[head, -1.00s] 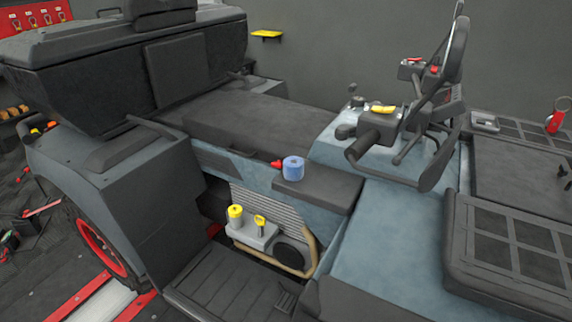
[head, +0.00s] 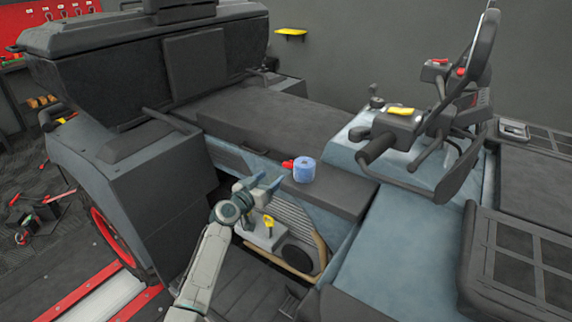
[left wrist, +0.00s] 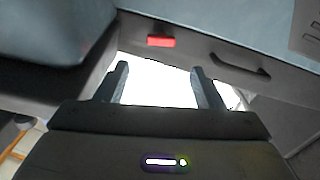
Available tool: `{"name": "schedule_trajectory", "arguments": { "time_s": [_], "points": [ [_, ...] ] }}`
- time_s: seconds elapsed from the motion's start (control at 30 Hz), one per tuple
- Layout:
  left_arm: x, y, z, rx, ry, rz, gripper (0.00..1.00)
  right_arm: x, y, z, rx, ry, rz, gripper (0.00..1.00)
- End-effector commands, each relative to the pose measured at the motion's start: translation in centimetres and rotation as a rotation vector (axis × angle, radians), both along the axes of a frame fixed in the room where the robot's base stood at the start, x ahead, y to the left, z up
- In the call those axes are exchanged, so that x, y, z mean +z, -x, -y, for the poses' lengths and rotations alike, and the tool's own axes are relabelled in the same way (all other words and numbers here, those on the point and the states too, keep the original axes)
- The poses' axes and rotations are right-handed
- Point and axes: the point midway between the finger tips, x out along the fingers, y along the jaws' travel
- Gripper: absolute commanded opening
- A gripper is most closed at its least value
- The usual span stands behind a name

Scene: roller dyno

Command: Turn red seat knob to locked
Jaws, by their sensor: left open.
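The small red seat knob (head: 288,164) sticks out from the side of the seat base, left of a blue roll. It also shows in the left wrist view (left wrist: 161,41) as a red block on a grey panel, beyond the fingertips. My left gripper (head: 265,182) is open and empty, a little left of and below the knob, and apart from it. In the left wrist view its two fingers (left wrist: 160,80) stand wide apart below the knob. The knob's markings are too small to read. My right gripper is not in view.
The blue roll (head: 305,171) stands on a dark ledge (head: 338,192) close to the knob. A yellow-handled part (head: 268,221) on a grey box lies below my gripper. A dark handle (left wrist: 240,66) is right of the knob. The steering wheel (head: 470,70) is farther right.

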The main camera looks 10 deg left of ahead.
Motion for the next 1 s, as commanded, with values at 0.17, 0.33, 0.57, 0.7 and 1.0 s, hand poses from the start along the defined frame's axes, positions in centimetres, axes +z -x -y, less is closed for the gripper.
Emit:
{"name": "schedule_trajectory", "arguments": {
  "time_s": [0.17, 0.33, 0.57, 0.7, 1.0],
  "points": [
    [0.1, -3.3, 1.4, -0.001, 0.004, -0.001, 0.62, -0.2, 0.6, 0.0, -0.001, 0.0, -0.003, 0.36],
    [0.0, -5.7, 2.3, 0.0, 0.003, -0.001, 0.62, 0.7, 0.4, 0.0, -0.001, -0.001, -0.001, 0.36],
    [0.0, -7.3, 3.1, 0.0, 0.002, -0.002, 0.62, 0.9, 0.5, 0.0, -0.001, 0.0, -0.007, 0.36],
    [0.0, -7.5, 3.2, 0.0, 0.001, -0.002, 0.62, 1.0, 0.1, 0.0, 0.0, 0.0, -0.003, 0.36],
    [0.0, -7.5, 3.1, 0.0, 0.001, -0.002, 0.42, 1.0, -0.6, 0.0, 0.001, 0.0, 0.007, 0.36]
  ]
}}
